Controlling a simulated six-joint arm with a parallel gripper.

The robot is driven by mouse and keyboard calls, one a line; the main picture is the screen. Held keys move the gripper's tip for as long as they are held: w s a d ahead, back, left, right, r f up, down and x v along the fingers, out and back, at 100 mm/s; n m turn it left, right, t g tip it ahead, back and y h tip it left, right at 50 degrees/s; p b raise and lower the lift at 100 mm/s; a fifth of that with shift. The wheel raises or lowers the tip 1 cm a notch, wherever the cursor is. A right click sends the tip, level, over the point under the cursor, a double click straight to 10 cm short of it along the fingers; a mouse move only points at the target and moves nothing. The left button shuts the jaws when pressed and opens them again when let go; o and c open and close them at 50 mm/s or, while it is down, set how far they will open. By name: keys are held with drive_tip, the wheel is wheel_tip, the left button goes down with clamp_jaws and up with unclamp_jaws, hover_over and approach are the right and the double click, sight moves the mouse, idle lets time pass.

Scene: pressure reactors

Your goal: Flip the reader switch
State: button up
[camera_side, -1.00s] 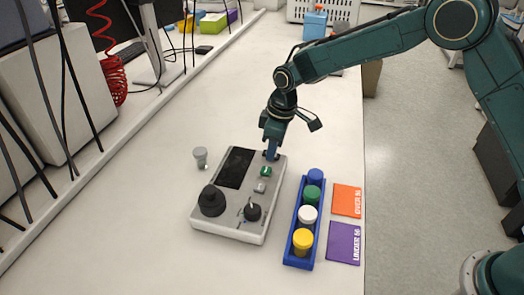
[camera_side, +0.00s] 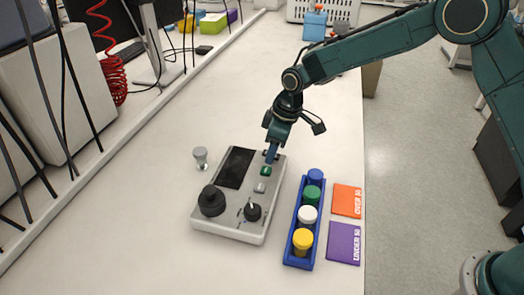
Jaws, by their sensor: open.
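The reader (camera_side: 238,195) is a light grey box on the bench with a dark screen (camera_side: 236,168). It has a green button (camera_side: 265,171), a grey button (camera_side: 260,188), a large black knob (camera_side: 212,201) and a smaller black knob with a white pointer (camera_side: 252,211). My gripper (camera_side: 271,156) is open, pointing down at the reader's far right corner, just above the green button. A small dark part shows by the fingertips; I cannot tell whether it is the switch or whether the fingers touch it.
A blue rack (camera_side: 300,254) holds several capped vials right of the reader. An orange card (camera_side: 347,201) and a purple card (camera_side: 343,243) lie beside it near the bench edge. A small grey-topped vial (camera_side: 201,157) stands left of the reader.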

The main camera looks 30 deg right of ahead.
drive_tip(key=shift+r, duration=0.1)
drive_tip(key=v, duration=1.3)
drive_tip(key=shift+r, duration=0.3)
drive_tip(key=shift+s+d, duration=0.15)
